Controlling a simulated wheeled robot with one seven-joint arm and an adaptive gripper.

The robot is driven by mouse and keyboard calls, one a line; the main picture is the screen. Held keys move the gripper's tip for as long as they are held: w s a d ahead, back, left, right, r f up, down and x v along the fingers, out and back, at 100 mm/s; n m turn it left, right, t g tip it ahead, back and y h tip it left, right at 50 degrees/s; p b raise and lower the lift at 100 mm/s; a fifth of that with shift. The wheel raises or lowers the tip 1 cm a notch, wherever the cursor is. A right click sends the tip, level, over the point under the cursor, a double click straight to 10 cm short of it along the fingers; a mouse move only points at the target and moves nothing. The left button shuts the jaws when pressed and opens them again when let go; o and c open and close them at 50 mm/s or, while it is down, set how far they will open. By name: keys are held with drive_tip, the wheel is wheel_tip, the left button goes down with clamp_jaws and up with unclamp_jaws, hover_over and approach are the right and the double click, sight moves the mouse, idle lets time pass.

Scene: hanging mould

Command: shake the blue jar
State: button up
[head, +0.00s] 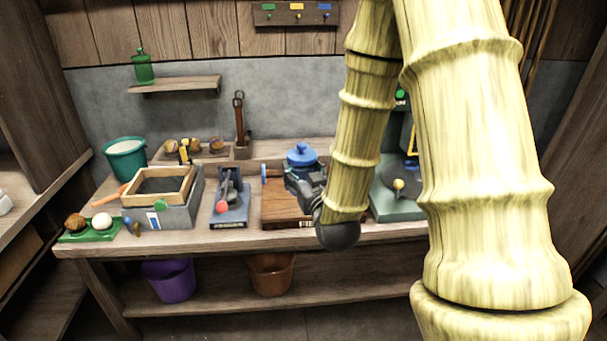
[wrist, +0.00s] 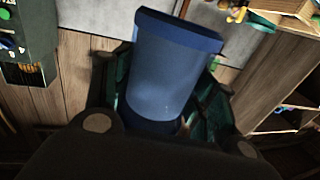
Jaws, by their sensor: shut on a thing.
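The blue jar (head: 301,155) with its knobbed lid shows upright in the head view, over the back of a brown wooden board (head: 281,209). My gripper (head: 305,180) is in front of it and hides its lower part. In the wrist view the blue jar (wrist: 172,75) fills the middle between the two dark fingers, and my gripper is shut on it. I cannot tell whether the jar's bottom touches the board or hangs above it.
Left of the board are a blue stand (head: 231,205) with a red-tipped tool, a grey box (head: 172,213) with a wooden frame, and a teal bucket (head: 125,160). A grey-green device (head: 393,203) stands right, partly behind my arm. A shelf (head: 174,85) holds a green bottle (head: 143,68).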

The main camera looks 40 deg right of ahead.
drive_tip(key=shift+f, duration=0.15)
wheel_tip(320, 180, down, 7)
drive_tip(key=b, duration=0.5)
drive_tip(key=shift+b, duration=0.3)
